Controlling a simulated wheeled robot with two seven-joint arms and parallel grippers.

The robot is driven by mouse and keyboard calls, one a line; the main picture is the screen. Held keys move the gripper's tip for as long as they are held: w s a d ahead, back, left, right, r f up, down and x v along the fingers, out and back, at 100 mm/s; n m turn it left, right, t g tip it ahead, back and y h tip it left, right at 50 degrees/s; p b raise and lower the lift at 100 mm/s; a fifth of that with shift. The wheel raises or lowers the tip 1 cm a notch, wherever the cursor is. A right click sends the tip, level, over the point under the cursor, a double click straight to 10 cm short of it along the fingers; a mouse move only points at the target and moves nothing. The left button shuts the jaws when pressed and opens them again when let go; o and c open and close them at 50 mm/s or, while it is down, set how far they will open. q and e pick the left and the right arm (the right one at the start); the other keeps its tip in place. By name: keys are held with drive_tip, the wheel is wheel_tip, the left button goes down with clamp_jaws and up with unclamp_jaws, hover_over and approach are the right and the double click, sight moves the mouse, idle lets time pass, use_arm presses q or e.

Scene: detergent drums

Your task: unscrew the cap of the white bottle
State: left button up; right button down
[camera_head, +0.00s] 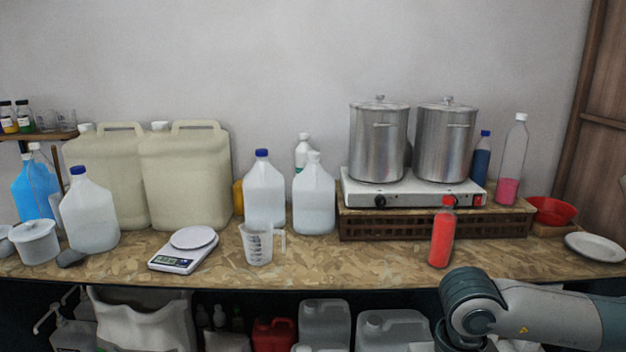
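A translucent white jug with a white cap (314,205) stands upright at the middle of the counter. A slimmer white bottle with a white cap (302,149) stands behind it, its lower part hidden. I cannot tell which of the two is the task's white bottle. Both caps are on. Part of my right arm shows at the lower right, bending down out of the picture. Neither of my grippers is in view.
A blue-capped jug (264,192) stands close left, with a measuring cup (257,246) in front. A scale (184,250) is further left. Right are a stove (412,190) with two steel pots and a red bottle (442,235). The front counter strip (340,260) is clear.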

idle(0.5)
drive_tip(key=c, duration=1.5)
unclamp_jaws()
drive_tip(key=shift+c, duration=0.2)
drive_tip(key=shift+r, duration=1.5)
